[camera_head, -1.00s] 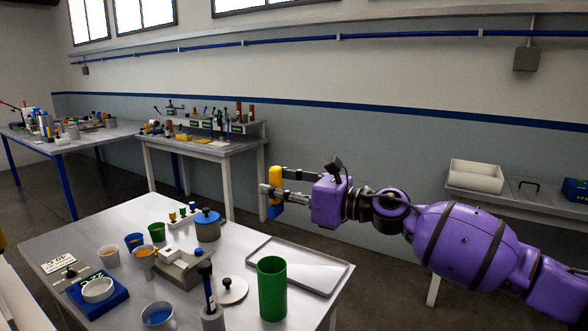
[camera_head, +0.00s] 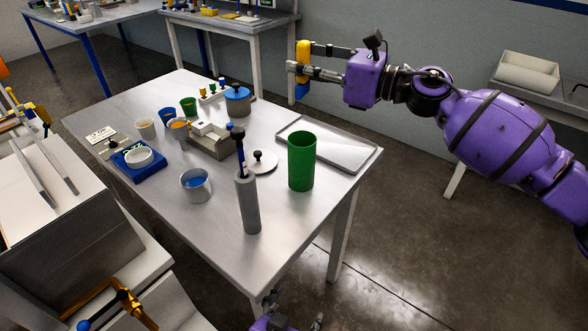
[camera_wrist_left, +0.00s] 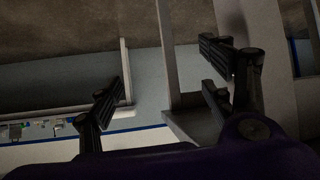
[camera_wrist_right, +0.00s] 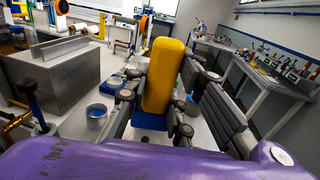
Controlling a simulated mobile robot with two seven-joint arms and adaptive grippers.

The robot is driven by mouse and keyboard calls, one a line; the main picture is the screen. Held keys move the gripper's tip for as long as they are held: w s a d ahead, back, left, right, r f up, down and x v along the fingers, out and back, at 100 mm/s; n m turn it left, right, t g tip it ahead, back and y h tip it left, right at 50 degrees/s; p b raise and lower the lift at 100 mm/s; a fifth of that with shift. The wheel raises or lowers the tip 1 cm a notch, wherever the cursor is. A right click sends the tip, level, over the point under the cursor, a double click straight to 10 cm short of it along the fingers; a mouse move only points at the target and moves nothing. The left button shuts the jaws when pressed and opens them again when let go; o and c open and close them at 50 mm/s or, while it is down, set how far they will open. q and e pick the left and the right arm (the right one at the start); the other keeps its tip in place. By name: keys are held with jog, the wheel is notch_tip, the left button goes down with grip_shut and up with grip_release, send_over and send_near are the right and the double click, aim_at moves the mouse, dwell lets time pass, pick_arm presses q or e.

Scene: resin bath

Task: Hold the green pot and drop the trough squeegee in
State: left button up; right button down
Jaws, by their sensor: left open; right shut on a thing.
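The green pot (camera_head: 301,163) stands upright and open-topped near the right front edge of the steel table, with no gripper touching it. My right gripper (camera_head: 302,62) is shut on the trough squeegee (camera_head: 302,50), a yellow piece with a blue lower end. It holds it in the air beyond the table's far right side, up and away from the pot. The squeegee's yellow body (camera_wrist_right: 164,75) fills the space between the fingers in the right wrist view. My left gripper (camera_head: 292,313) is at the bottom edge, below the table's near side. Its fingers are apart and empty in the left wrist view (camera_wrist_left: 165,85).
A shallow metal tray (camera_head: 352,154) lies behind the pot. A grey tube (camera_head: 247,205) with a blue-handled tool stands left of it.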

pick_arm(q)
jog(key=w+d+r+m+h, duration=0.25)
jog(key=w+d+r, duration=0.25)
jog(key=d+r, duration=0.3)
jog(key=w+d+r+m+h, duration=0.25)
jog(key=w+d+r, duration=0.25)
jog(key=d+r, duration=0.3)
jog(key=n+t+y, duration=0.5)
jog(key=n+t, duration=0.1)
jog(key=t, duration=0.1)
send_near(305, 143)
jog(key=shift+s+d+f, duration=0.35)
jog(key=shift+s+f, duration=0.05)
jog(key=shift+w+a+r, duration=0.1)
jog(key=shift+w+a, duration=0.15)
jog(key=shift+n, duration=0.3)
jog(key=shift+x, duration=3.6)
jog(key=shift+a+r, duration=0.15)
jog(key=shift+c, duration=0.4)
jog(key=c, duration=1.2)
